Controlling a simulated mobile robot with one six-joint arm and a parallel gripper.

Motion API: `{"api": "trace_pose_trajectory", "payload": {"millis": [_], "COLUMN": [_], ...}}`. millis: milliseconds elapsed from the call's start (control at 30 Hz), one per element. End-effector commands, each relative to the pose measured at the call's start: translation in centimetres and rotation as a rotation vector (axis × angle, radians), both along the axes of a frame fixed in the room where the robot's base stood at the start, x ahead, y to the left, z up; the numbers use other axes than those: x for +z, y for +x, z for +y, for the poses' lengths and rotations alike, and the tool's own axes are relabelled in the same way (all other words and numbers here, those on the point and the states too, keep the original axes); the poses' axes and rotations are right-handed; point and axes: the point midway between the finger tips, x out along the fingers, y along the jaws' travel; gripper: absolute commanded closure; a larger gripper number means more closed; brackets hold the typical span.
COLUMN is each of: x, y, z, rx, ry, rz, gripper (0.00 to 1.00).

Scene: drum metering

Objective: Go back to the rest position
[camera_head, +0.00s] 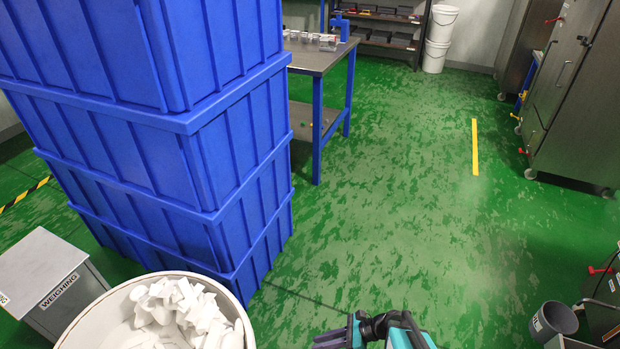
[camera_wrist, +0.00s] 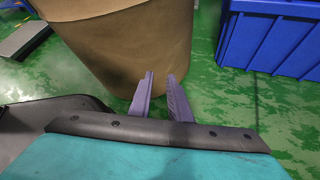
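My gripper (camera_head: 335,339) shows at the bottom edge of the head view, low over the green floor and to the right of a round drum (camera_head: 246,322). In the wrist view its two purple-grey fingers (camera_wrist: 160,90) stand apart with nothing between them. The drum's brown side (camera_wrist: 140,45) rises just beyond the fingertips in that view; I cannot tell whether they touch it. The drum is filled with white chunks (camera_head: 180,315). My arm's rest position is not marked by anything in view.
Stacked blue crates (camera_head: 190,140) stand behind the drum; blue plastic also shows in the wrist view (camera_wrist: 270,38). A grey weighing unit (camera_head: 45,280) is at left. A grey bucket (camera_head: 553,321) is at lower right. Green floor (camera_head: 400,210) is open in the middle.

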Motion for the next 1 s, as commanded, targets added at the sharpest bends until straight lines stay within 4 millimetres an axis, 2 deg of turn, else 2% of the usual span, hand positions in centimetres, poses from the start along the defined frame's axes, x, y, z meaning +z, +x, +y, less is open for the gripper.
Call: {"api": "trace_pose_trajectory", "payload": {"millis": [33, 167, 367, 567, 700, 900, 1000], "x": [0.7, 0.6, 0.3, -0.4, -1.0, -1.2, -1.4], "y": [-1.4, -4.6, -8.7, -11.1, -12.1, -12.7, -12.6], "z": [0.7, 1.3, 0.0, -3.5, -6.9, -11.7, -13.0], "rx": [0.082, 0.303, 0.641, 0.966, 1.185, 1.526, 1.646], "ry": [-0.034, -0.124, -0.235, -0.318, -0.357, -0.359, -0.333], "rz": [-0.025, -0.101, -0.225, -0.34, -0.412, -0.511, -0.556], "gripper": [0.83, 0.83, 0.83, 0.83, 0.83, 0.83, 0.83]}}
